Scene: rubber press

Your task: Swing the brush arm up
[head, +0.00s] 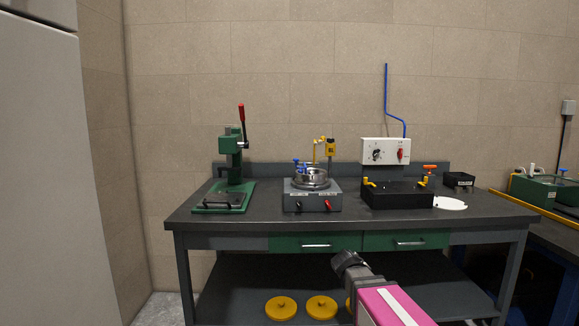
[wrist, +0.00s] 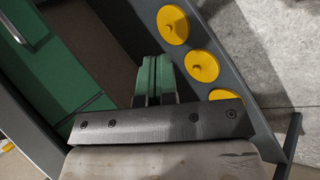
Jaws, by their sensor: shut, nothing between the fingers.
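The spinner-like machine (head: 312,199) stands in the middle of the bench, a grey box with a round metal bowl (head: 311,178) on top. A yellow post with an arm (head: 330,147) rises behind the bowl, and a blue knob (head: 296,162) shows at its left rim. Which of these parts is the brush arm is too small to tell for sure. My gripper (head: 347,261) is in front of the bench, below the bench top and well apart from the machine. In the wrist view my gripper's fingers (wrist: 154,78) are together and empty; the machine is out of that view.
A green press (head: 232,170) with a red-handled lever stands left on the bench top (head: 265,222). A black unit (head: 396,195) and white wall box (head: 386,151) are on the right. Green drawers (head: 315,244) are below. Yellow discs (head: 281,308) lie on the lower shelf.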

